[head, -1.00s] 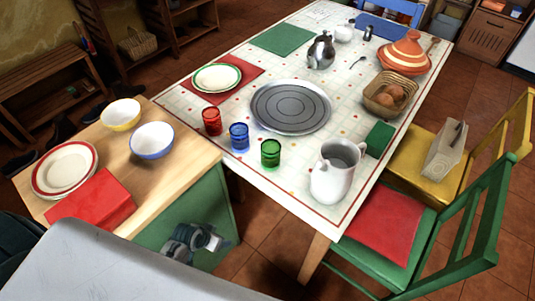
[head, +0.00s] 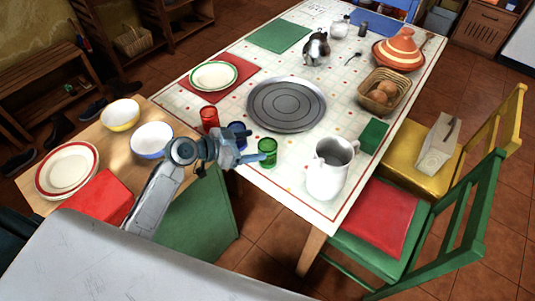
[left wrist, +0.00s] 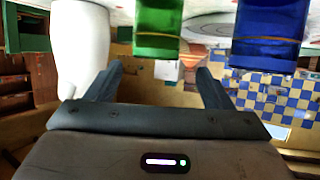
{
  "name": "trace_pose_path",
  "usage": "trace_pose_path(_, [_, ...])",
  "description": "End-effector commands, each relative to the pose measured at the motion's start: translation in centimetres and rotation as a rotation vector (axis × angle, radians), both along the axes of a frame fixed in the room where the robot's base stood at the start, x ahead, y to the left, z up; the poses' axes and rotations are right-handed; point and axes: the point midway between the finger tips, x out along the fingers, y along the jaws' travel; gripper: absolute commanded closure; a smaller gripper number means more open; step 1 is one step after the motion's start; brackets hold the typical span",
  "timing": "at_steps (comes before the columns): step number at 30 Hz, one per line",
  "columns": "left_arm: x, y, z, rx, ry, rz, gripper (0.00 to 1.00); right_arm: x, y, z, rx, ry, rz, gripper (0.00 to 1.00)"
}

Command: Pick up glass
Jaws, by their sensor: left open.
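Three coloured glasses stand near the table's left edge. The red glass (head: 209,119) is clear in the head view. The blue glass (head: 238,129) is partly hidden behind my left gripper (head: 255,151). The green glass (head: 268,144) is at the fingertips, its front partly covered by a finger. In the left wrist view, which looks upside down, my open, empty left gripper (left wrist: 160,76) has the green glass (left wrist: 157,28) ahead between its fingers. The blue glass (left wrist: 268,32) is to the right there. I cannot tell whether a finger touches the green glass. My right gripper is not in view.
A white pitcher (head: 329,171) stands close right of the green glass, also in the left wrist view (left wrist: 80,45). A round metal tray (head: 287,104) lies behind the glasses. The side counter holds a blue bowl (head: 152,140) and a red box (head: 98,196).

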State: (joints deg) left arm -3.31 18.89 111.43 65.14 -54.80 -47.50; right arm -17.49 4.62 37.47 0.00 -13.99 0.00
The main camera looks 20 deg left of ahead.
Motion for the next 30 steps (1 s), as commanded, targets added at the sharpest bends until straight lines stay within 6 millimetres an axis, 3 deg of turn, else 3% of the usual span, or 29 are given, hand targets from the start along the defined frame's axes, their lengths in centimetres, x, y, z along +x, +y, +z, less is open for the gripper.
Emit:
trace_pose_path(21, [4.2,-5.2,-3.1,-0.001,0.002,0.002,0.25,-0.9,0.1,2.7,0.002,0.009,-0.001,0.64])
trace_pose_path(30, [4.4,-5.5,-3.5,0.001,0.002,0.001,0.27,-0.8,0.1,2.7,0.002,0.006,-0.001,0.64])
